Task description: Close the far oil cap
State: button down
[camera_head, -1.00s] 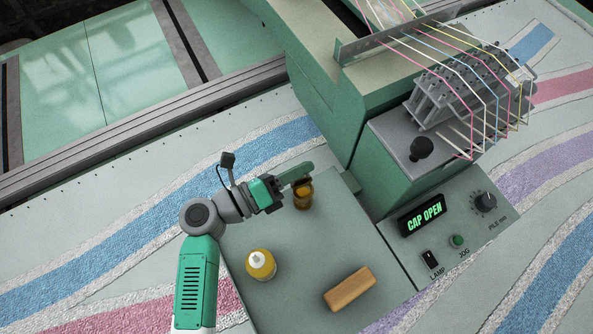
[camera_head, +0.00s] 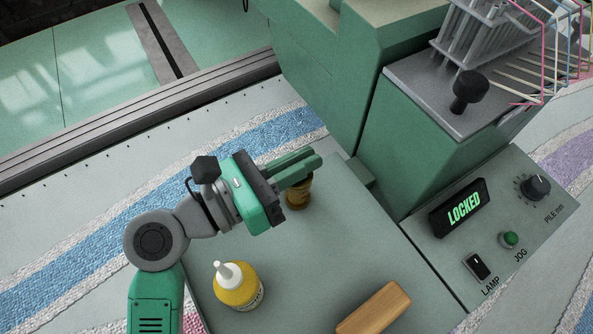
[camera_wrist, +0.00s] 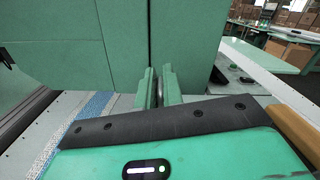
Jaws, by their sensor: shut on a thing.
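My gripper (camera_head: 308,168) reaches in from the left over the grey work surface. Its green fingers are shut on the top of a small amber-brown oil pot (camera_head: 298,194), where I take the far oil cap to be. The fingers hide most of this top in the head view. In the wrist view, my gripper (camera_wrist: 159,82) has a pale rounded edge, which I take to be the cap (camera_wrist: 167,78), between its fingers. The lit display (camera_head: 460,208) reads LOCKED. The pot stands upright on the surface.
A yellow bottle with a white nozzle (camera_head: 238,288) stands in front of the pot. A wooden block (camera_head: 376,308) lies at front right. The green machine housing (camera_head: 425,145) with a black knob (camera_head: 468,92) rises at right. The middle surface is clear.

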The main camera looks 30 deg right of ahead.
jog(key=shift+s+f+m+b, duration=0.15)
jog(key=shift+m+b, duration=0.35)
jog(key=shift+b, duration=0.25)
jog(key=c, duration=1.6)
grip_release()
jog(key=shift+s+d, duration=0.1)
jog(key=shift+o, duration=0.2)
jog(key=shift+a, duration=0.2)
jog(key=a, duration=0.7)
jog(key=shift+a+f, duration=0.1)
jog(key=shift+a, duration=0.15)
